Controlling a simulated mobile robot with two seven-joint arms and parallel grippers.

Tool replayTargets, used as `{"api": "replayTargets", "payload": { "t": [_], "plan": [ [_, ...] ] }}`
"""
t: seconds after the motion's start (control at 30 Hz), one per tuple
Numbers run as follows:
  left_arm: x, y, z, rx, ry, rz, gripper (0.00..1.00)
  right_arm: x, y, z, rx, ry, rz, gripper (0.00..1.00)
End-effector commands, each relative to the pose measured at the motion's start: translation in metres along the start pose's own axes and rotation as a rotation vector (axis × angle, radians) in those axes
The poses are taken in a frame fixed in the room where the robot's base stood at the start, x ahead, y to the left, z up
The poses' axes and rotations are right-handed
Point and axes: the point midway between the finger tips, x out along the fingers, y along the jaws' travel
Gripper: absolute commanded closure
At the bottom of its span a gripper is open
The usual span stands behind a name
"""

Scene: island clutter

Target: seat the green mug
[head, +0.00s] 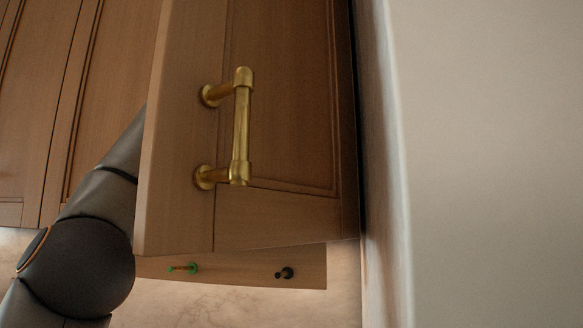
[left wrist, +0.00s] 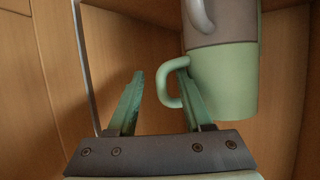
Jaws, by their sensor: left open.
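In the left wrist view a light green mug (left wrist: 228,85) stands in a wooden cabinet, with its handle (left wrist: 164,88) toward the left. A grey-mauve mug (left wrist: 225,22) adjoins it above in the picture, apparently stacked with it. My left gripper (left wrist: 160,74) is open. Its right finger is at the green mug's handle; I cannot tell whether it is inside the loop or in front of it. Its left finger is apart from the mug. In the head view the cabinet door (head: 280,130) hides this gripper and the mugs. My right gripper is not in view.
The door with its brass handle (head: 241,125) fills the middle of the head view. Below it, a wooden board (head: 230,270) carries a green hook (head: 183,268) and a black hook (head: 286,273). A pale wall (head: 490,150) is at the right. Cabinet walls enclose the gripper closely.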

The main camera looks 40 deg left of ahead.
Motion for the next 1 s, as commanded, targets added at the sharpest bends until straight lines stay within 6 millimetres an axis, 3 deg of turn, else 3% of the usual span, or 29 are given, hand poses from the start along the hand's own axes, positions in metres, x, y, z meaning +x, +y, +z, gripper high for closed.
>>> {"api": "replayTargets", "payload": {
  "t": [0.2, 0.4, 0.6, 1.0],
  "plan": [
    [-0.051, 0.001, -0.001, 0.001, 0.006, 0.001, 0.50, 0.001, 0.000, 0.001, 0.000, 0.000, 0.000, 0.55],
    [-0.083, 0.001, -0.002, 0.002, 0.004, 0.000, 0.50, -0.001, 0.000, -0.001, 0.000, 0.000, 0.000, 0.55],
    [-0.093, 0.001, -0.001, 0.002, 0.003, 0.001, 0.50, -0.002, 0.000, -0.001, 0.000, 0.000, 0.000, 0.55],
    [-0.093, 0.001, -0.001, 0.002, 0.003, 0.001, 0.50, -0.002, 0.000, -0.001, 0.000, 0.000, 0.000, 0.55]
  ]
}}
